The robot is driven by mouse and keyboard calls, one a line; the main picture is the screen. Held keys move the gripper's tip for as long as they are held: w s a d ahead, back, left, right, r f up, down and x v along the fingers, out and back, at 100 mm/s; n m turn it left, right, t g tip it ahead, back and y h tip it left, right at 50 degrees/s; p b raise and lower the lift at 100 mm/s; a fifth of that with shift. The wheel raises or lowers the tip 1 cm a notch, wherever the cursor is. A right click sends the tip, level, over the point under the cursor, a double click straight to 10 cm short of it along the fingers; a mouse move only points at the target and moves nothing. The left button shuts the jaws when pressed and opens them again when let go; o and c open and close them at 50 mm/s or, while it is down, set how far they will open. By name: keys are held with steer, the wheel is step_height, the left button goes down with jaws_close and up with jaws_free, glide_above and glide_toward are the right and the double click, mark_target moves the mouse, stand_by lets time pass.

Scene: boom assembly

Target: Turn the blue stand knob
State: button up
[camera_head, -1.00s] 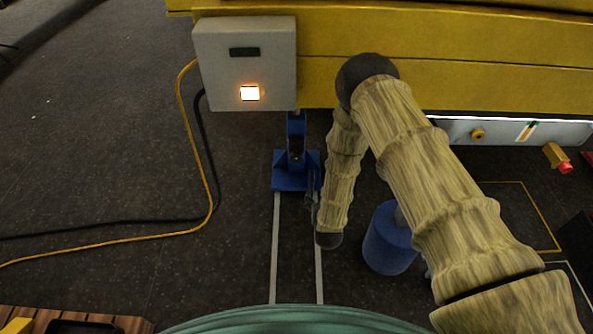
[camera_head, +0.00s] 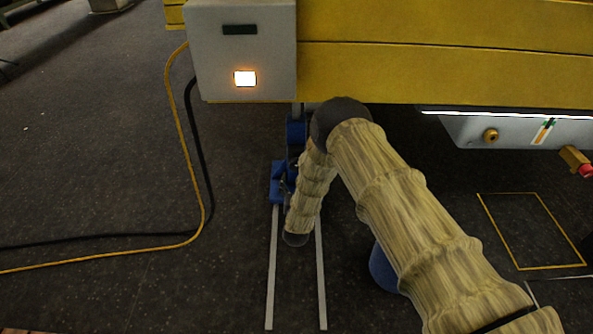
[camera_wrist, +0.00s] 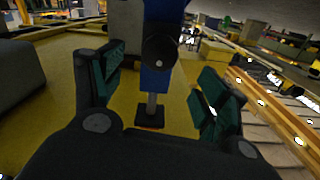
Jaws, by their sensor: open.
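The blue stand (camera_head: 277,182) is on the floor under the yellow boom in the head view, partly hidden by my arm. In the wrist view the blue stand (camera_wrist: 157,78) runs down the middle, with a grey rod ending at a dark pad against a yellow surface. A dark round knob (camera_wrist: 160,49) is on its face. My gripper (camera_wrist: 160,72) is open, its green-padded fingers to the left and right of the stand, with gaps on both sides. I cannot tell how far the knob is from the fingertips. In the head view my gripper is mostly hidden behind my arm.
A grey box (camera_head: 240,48) with a lit button hangs on the yellow boom (camera_head: 430,72). An orange cable (camera_head: 189,150) and a black cable lie on the floor at left. A blue cylinder (camera_head: 383,270) is partly behind my arm. Two pale floor lines run toward me.

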mark_target(296, 167)
steer(key=w+b, duration=0.3)
steer(key=w, duration=0.4)
steer(key=shift+w+f, duration=0.15)
steer(key=shift+w, duration=0.5)
steer(key=c, duration=1)
